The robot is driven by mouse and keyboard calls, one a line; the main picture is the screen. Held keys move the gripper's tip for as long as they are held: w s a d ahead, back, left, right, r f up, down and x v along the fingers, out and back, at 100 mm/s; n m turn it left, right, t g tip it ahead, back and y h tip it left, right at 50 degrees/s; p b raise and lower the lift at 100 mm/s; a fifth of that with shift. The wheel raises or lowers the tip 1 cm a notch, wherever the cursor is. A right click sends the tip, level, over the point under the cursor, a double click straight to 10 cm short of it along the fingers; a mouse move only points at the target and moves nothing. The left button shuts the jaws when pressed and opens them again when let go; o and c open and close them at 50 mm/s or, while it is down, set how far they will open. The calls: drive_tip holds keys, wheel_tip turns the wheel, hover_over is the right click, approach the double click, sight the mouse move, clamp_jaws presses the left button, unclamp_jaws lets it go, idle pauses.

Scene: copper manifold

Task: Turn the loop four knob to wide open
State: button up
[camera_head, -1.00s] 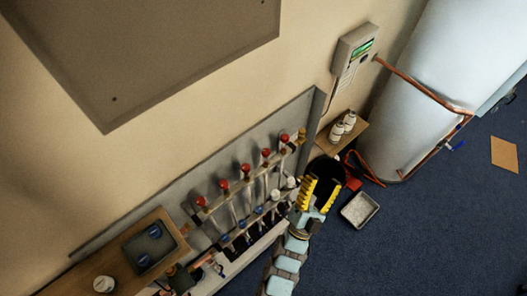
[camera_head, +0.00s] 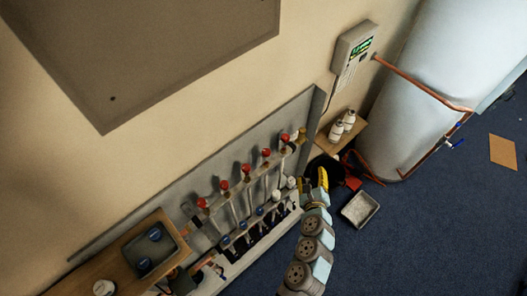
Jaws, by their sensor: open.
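The copper manifold stands against the wall, with an upper bar of red-topped fittings (camera_head: 245,168) and a lower row of knobs. Several lower knobs are blue (camera_head: 243,226); those at the right end look white (camera_head: 291,183). No loop numbers are readable, so I cannot tell which knob is loop four. My gripper (camera_head: 318,180), with yellow fingers, is just right of the manifold's right end. It is open and seen nearly edge-on, with no visible object in it. It appears apart from the knobs, though depth is hard to judge.
A wooden shelf (camera_head: 120,262) with a dark tray (camera_head: 150,248) is at the lower left. A small shelf with white bottles (camera_head: 343,124) is beyond my gripper. A grey tray (camera_head: 360,209) lies on the blue floor. A large white tank (camera_head: 420,90) stands at the right.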

drive_tip(key=s+a+r+m+g+y, duration=0.2)
drive_tip(key=a+y, duration=0.4)
drive_tip(key=a, duration=0.1)
drive_tip(key=p, duration=0.1)
approach(267, 153)
drive_tip(key=shift+y, duration=0.3)
drive_tip(key=x, duration=0.6)
drive_tip(key=shift+d, duration=0.2)
drive_tip(key=shift+x, duration=2.45)
drive_tip(key=shift+c, duration=0.3)
clamp_jaws()
